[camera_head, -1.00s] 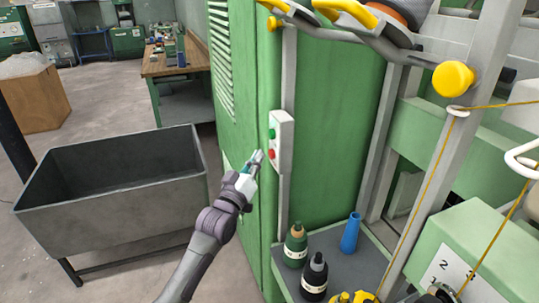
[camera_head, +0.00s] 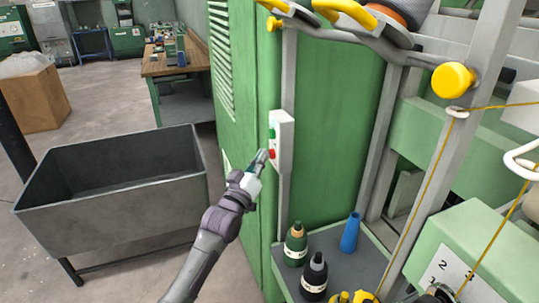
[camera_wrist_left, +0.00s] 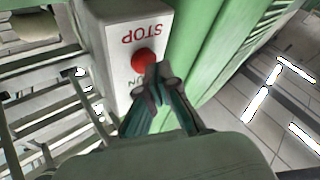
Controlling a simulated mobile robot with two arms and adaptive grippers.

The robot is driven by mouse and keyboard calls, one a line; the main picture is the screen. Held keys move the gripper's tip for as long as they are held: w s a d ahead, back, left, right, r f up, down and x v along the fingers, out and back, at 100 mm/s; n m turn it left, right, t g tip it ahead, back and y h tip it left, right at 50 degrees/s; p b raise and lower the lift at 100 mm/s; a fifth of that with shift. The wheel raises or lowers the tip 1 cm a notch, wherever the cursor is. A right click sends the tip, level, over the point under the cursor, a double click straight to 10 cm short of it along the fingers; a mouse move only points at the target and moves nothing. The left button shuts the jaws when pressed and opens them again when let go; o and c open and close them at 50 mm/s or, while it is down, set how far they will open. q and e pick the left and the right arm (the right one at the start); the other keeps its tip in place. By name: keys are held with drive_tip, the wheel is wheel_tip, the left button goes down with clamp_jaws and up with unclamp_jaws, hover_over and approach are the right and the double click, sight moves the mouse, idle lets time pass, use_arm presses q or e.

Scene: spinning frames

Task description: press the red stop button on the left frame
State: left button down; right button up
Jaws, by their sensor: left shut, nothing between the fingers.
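The red stop button (camera_head: 272,154) sits low on a white switch box (camera_head: 284,140) on the green frame (camera_head: 237,120), below a green button (camera_head: 272,132). In the left wrist view the red button (camera_wrist_left: 143,60) shows beside the upside-down word STOP on the box (camera_wrist_left: 128,22). My left gripper (camera_head: 262,156) is shut and empty, its fingertips close by the red button. In the left wrist view its tips (camera_wrist_left: 158,76) overlap the button's edge; I cannot tell whether they touch it. My right gripper is not in view.
A grey metal bin (camera_head: 115,190) stands left of my left arm. Bottles and a blue cone (camera_head: 350,232) stand on a grey shelf (camera_head: 335,262) at the frame's foot. A yellow knob (camera_head: 453,79) and yellow thread are at the right.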

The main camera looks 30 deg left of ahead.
use_arm(q)
drive_tip(key=shift+w+d, duration=0.15)
drive_tip(key=shift+w, duration=0.05)
idle(0.3)
drive_tip(key=shift+s, duration=0.1)
drive_tip(key=shift+s+a+p, duration=0.3)
drive_tip(key=shift+s+a, duration=0.3)
idle(0.3)
drive_tip(key=shift+s+a+p, duration=0.45)
drive_tip(key=shift+s+a, duration=1.15)
drive_tip(key=shift+s, duration=0.3)
